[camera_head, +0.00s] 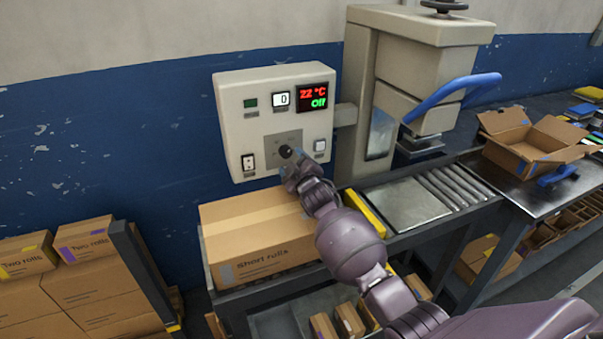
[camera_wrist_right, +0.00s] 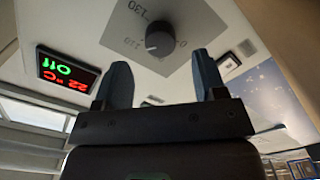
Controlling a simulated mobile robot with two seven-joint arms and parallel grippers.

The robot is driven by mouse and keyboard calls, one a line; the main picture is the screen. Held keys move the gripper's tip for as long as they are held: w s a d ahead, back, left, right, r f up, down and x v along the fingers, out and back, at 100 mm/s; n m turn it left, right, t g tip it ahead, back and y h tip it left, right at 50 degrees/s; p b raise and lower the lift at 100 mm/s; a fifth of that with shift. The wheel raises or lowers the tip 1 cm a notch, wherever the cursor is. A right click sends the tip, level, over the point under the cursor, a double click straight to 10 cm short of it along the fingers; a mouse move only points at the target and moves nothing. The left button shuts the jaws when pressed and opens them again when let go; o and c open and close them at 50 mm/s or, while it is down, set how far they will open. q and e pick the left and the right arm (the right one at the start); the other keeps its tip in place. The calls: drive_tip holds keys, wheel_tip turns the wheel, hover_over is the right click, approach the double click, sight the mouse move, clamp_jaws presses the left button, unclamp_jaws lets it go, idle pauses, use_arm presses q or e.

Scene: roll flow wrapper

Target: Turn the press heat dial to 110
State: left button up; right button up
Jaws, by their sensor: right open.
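The press heat dial is a dark round knob (camera_head: 285,151) on a grey plate, low in the middle of the beige control box (camera_head: 233,110). In the right wrist view, which is turned upside down, the knob (camera_wrist_right: 160,42) has printed numbers around it; "130" is legible. My right gripper (camera_head: 291,167) is at the box front, just below the knob. In its wrist view the two blue fingers (camera_wrist_right: 160,60) are open, with the knob beyond the gap between their tips and nothing held. My left gripper is out of view.
A "Short rolls" carton (camera_head: 265,260) lies under my right arm, below the control box. The press with its blue handle (camera_head: 450,95) stands to the right.

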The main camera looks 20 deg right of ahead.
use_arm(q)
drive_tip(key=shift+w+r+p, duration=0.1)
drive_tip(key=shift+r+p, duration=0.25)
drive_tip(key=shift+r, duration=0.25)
use_arm(e)
drive_tip(key=shift+s+d, duration=0.1)
drive_tip(key=shift+s, duration=3.1)
drive_tip(key=shift+s+f, duration=0.1)
